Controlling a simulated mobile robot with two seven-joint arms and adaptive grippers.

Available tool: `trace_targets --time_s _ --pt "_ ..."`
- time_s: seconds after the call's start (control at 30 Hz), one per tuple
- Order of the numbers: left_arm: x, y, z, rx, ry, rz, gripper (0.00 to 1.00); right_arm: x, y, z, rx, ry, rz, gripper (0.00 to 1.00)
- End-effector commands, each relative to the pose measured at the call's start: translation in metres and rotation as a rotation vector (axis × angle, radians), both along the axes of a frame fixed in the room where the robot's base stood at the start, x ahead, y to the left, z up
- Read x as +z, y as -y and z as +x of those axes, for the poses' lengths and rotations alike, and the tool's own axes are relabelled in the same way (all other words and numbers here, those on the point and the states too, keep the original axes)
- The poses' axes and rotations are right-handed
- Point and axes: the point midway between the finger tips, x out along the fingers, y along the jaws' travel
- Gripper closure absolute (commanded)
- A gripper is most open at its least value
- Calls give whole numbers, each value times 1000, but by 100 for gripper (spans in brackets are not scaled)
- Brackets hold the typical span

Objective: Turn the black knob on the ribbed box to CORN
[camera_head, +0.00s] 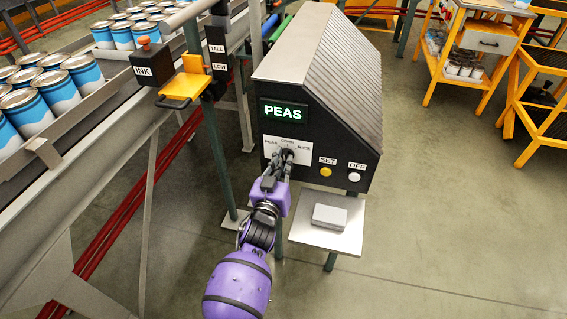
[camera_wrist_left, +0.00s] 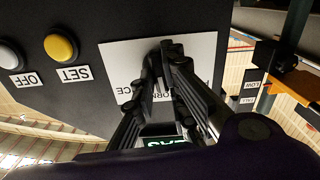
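The ribbed box (camera_head: 325,60) has a dark front panel and a lit green display (camera_head: 285,110) reading PEAS. Its white dial plate (camera_head: 300,143) carries PEAS, CORN and RICE labels, partly covered by my fingers. My left gripper (camera_head: 285,159) is at the dial; its fingers (camera_wrist_left: 164,66) close around the black knob (camera_wrist_left: 163,55), which is mostly hidden between them. The knob's pointing direction cannot be made out. My right gripper is not in view.
A yellow SET button (camera_head: 326,171) and a white OFF button (camera_head: 354,177) sit right of the dial. A small shelf (camera_head: 310,236) holds a grey block (camera_head: 330,216). An INK box (camera_head: 151,65) and a conveyor with blue cans (camera_head: 58,90) stand left.

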Motion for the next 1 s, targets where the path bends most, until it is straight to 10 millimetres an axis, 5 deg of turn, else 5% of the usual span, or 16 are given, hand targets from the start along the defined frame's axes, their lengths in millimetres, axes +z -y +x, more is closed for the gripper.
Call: trace_targets --time_s 0.57,0.6,0.73,1.0 --pt "0 0 0 0 18 113 100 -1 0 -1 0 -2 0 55" --pt "0 0 0 0 18 113 85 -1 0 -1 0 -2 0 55" --pt "0 0 0 0 18 112 69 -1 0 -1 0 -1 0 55" --pt "0 0 0 0 18 112 69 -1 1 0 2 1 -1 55"
